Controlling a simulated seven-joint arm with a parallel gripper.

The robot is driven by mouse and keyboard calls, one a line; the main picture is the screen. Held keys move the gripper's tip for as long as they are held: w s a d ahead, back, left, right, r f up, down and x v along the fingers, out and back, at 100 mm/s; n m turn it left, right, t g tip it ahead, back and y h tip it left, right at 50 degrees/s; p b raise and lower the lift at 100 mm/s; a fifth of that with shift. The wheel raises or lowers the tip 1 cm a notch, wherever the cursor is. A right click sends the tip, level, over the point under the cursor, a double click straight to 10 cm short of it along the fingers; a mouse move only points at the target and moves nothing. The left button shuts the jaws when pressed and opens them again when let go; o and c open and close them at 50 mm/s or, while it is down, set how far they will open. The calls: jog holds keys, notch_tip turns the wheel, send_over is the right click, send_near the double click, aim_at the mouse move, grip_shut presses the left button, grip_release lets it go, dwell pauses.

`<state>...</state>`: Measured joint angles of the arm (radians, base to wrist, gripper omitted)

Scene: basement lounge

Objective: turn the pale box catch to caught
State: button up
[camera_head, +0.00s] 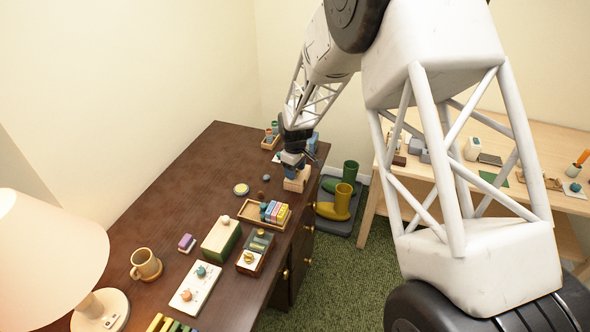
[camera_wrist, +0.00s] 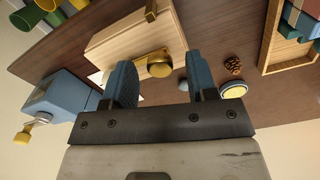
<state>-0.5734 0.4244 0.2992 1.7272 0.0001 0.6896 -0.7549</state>
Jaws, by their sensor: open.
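The pale box (camera_wrist: 130,35) is light wood and stands on the dark cabinet top; in the head view it (camera_head: 297,182) shows under my gripper (camera_head: 293,161). A brass catch (camera_wrist: 158,63) is on the box's near side in the wrist view. It appears between the two blue fingers of my open gripper (camera_wrist: 160,75), with no clear sign of touching. I cannot tell which way the catch is turned. The catch is hidden in the head view.
A blue device (camera_wrist: 58,97) with a yellow-tipped handle is close on the left in the wrist view. A round yellow-topped tin (camera_head: 241,189), a pine cone (camera_wrist: 233,65) and a wooden tray of coloured blocks (camera_head: 247,214) are nearby.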

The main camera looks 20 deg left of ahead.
jog(key=shift+c, duration=0.3)
jog(key=c, duration=0.9)
jog(key=shift+o, duration=0.2)
jog(key=shift+m, duration=0.4)
jog(key=m, duration=0.7)
jog(key=shift+m, duration=0.4)
jog(key=m, duration=0.4)
jog(key=shift+m, duration=0.3)
jog(key=m, duration=0.4)
jog(key=shift+m, duration=0.4)
